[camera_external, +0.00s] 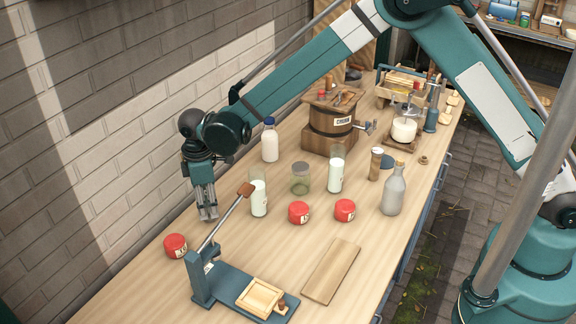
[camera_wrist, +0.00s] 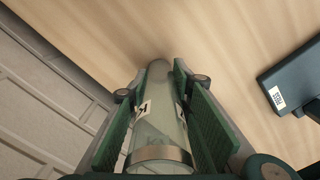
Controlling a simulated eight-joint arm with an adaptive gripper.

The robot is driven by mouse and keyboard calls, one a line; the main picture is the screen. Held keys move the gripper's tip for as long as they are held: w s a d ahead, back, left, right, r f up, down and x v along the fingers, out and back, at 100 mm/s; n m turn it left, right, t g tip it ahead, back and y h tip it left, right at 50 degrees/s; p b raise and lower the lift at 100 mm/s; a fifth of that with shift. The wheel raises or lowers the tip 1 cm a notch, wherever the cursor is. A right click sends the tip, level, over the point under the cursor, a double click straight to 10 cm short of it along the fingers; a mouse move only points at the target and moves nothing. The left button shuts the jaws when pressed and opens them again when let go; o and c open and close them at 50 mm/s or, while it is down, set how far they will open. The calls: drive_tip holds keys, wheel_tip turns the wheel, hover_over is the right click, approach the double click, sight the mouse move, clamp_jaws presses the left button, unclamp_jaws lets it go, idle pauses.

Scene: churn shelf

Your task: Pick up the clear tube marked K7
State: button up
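A clear tube (camera_wrist: 160,128) with a metal-coloured band at its near end lies between the fingers of my gripper (camera_wrist: 160,92) in the wrist view. A white label (camera_wrist: 143,108) on its left side shows a turned K; the rest of the mark is too small to read. The green pads appear to press the tube from both sides. In the external view my gripper (camera_external: 208,212) points down at the left side of the bench, near the wall. The tube is mostly hidden by the fingers there, and I cannot tell whether it touches the bench.
A teal lever press (camera_external: 225,285) stands in front, its lever close to my gripper. Glasses of milk (camera_external: 259,198), bottles (camera_external: 270,141) and a wooden churn (camera_external: 331,128) stand behind and right. A brick wall (camera_external: 110,130) borders the left.

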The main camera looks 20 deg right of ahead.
drive_tip(key=shift+r, duration=0.1)
wheel_tip(320, 180, up, 10)
idle(0.9)
idle(0.5)
